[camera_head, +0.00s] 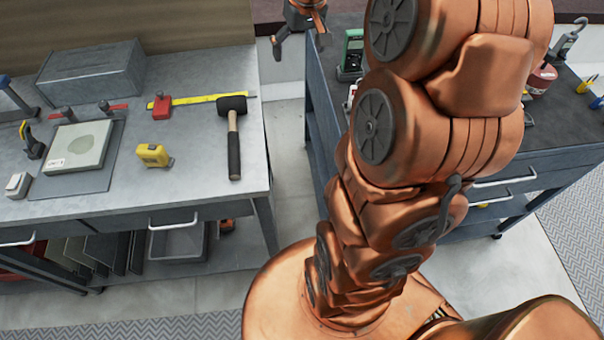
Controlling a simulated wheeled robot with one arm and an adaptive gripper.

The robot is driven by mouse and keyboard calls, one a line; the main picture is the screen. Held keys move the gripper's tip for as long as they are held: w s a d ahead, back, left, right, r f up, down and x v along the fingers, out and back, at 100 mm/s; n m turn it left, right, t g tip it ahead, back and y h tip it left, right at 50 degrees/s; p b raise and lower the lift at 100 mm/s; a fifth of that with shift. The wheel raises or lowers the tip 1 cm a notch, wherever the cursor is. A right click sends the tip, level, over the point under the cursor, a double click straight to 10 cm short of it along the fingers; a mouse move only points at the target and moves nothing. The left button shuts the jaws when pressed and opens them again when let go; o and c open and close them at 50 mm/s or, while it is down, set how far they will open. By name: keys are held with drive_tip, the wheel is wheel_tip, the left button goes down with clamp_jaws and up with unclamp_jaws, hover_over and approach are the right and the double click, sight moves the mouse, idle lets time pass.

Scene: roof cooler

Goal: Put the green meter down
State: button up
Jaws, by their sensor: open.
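The green meter (352,53) stands on the left edge of the dark cart (565,130) at the right, with its dark screen showing. My copper arm hides part of the cart just right of it. My gripper (299,40) is at the top of the picture, left of the meter and apart from it. Its fingers are spread and nothing shows between them. Part of the gripper is cut off by the top edge.
A workbench (190,190) at the left holds a hammer (233,135), a yellow tape measure (154,155), a grey box (92,75) and a pale block (78,146). A floor gap (288,130) separates bench and cart. More tools stand at the cart's right.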

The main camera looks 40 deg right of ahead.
drive_tip(key=s+a+f+n+g, duration=0.2)
drive_tip(key=s+a, duration=1)
drive_tip(key=a, duration=0.2)
drive_tip(key=s+a+f+g, duration=0.1)
drive_tip(key=s+a+f, duration=0.1)
drive_tip(key=s, duration=0.5)
drive_tip(key=s+a+f+g, duration=0.1)
drive_tip(key=s+a+f, duration=0.1)
drive_tip(key=s, duration=0.5)
drive_tip(key=shift+s+a+n, duration=0.4)
drive_tip(key=shift+a, duration=0.35)
